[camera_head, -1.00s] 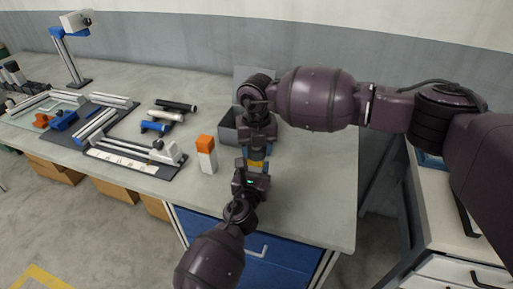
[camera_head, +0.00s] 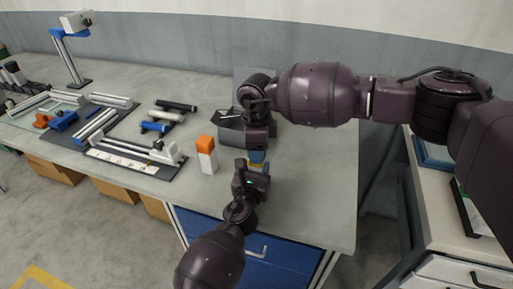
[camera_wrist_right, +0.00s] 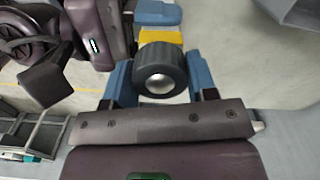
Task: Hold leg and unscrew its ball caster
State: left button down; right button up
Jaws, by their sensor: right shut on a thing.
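My right gripper (camera_head: 257,152) comes in from the upper right. In the right wrist view its two blue fingers (camera_wrist_right: 160,85) are shut on the sides of a ball caster (camera_wrist_right: 157,60), a ribbed black ring around a shiny metal ball. My left gripper (camera_head: 255,168) is just below it in the head view. In the right wrist view one of its blue fingers (camera_wrist_right: 157,13) lies against a yellow part (camera_wrist_right: 162,36), seemingly the leg, right behind the caster. The caster hides most of the leg and the other left finger. I cannot see whether the thread still engages.
A dark bin (camera_head: 230,134) stands behind the grippers. A white block with an orange top (camera_head: 207,158) stands to their left. Several black, blue and white tubes (camera_head: 176,106) and frame parts on dark mats lie farther left. The worktop (camera_head: 310,200) right of the grippers is clear.

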jog(key=n, duration=0.9)
jog(key=shift+r+n, duration=0.1)
jog(key=shift+n, duration=0.3)
jog(key=n, duration=0.9)
jog(key=shift+r, duration=0.35)
jog(key=shift+r, duration=0.35)
jog(key=shift+r, duration=0.45)
